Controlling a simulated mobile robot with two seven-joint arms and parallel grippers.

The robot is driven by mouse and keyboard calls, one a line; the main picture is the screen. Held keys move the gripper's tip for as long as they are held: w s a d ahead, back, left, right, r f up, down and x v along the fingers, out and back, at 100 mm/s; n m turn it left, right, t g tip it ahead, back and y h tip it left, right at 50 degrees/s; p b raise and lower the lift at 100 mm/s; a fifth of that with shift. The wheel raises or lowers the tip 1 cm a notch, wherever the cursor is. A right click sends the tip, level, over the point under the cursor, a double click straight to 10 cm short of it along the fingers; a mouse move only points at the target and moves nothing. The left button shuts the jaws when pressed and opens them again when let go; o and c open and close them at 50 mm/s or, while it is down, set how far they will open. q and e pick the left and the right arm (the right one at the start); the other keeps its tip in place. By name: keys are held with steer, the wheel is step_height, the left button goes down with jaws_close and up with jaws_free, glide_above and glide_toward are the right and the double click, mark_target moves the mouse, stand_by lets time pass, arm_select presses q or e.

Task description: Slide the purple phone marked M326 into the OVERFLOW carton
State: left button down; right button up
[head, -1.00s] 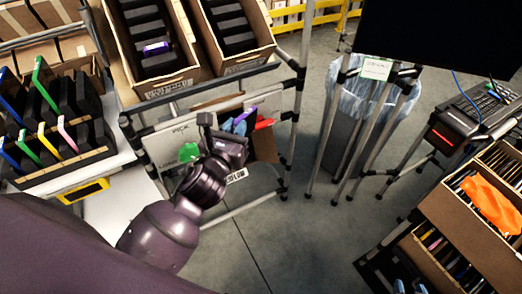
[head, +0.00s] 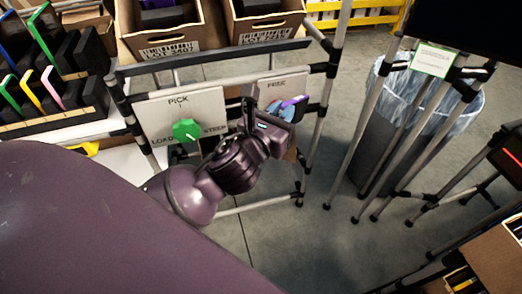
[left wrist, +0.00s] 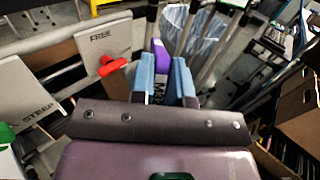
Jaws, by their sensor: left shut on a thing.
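My left gripper (head: 290,110) is shut on the purple phone (head: 294,101), in front of the white panel marked FREE. In the left wrist view, the purple phone (left wrist: 160,62) stands between the two blue fingers of my left gripper (left wrist: 161,78). No OVERFLOW lettering is readable now. A small brown patch shows behind my left wrist in the head view, but I cannot tell whether it is that carton. My right gripper is not in view.
A panel marked PICK (head: 180,115) with a green knob (head: 186,130) stands left of my gripper. Two cartons (head: 166,48) (head: 268,32) sit on the rack above. A lined bin (head: 395,135) and metal legs stand at the right. A red handle (left wrist: 112,66) shows by the FREE panel.

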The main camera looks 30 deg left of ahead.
arm_select(q)
steer(key=w+a+f+n+y+b, duration=0.1)
steer(key=w+f+b, duration=0.1)
steer(key=f+b, duration=0.5)
steer(key=w+a+f+y+b, duration=0.1)
steer(key=w+f+b, duration=0.15)
steer(key=f, duration=0.85)
steer(key=w+a+f+n+g+y+b, duration=0.1)
steer(key=w+a+f+n+g+y, duration=0.2)
steer(key=w+a+f, duration=0.4)
steer(key=w+a+f+n+g+y+b, duration=0.2)
steer(key=w+a+f+n+y, duration=0.3)
steer(key=a+f, duration=0.6)
step_height(320, 180, down, 4)
steer(key=w+g+y, duration=0.1)
steer(key=w+y, duration=0.1)
steer(key=y, duration=0.1)
steer(key=shift+w+a+f+n, duration=0.25)
steer(key=shift+w+a+n, duration=0.05)
steer(key=shift+a+n, duration=0.1)
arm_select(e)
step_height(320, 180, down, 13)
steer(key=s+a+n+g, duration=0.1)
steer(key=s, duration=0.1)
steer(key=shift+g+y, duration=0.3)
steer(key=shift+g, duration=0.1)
arm_select(q)
steer(key=shift+f, duration=0.1)
